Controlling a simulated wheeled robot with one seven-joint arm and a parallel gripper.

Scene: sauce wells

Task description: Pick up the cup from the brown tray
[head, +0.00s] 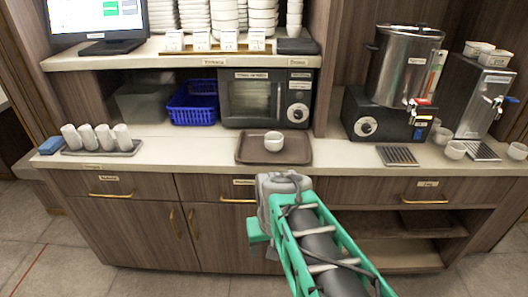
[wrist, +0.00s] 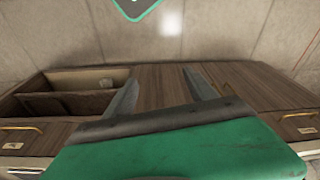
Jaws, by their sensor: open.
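A small white cup (head: 274,142) stands upright on the brown tray (head: 246,156) on the counter, in the middle of the head view. My gripper (head: 284,184) is in front of the counter edge, nearer to me than the tray and apart from the cup. Its fingers are hard to make out in the head view. In the wrist view two grey fingers of my gripper (wrist: 161,82) stand apart with nothing between them. That view shows the cabinet front and floor, upside down; neither cup nor tray is in it.
Several white cups stand on a tray (head: 101,152) at the left. A microwave (head: 265,98) and a blue basket (head: 193,105) stand behind the brown tray, under a shelf. A metal urn (head: 402,70) is at the right. The counter (head: 350,153) is clear beside the tray.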

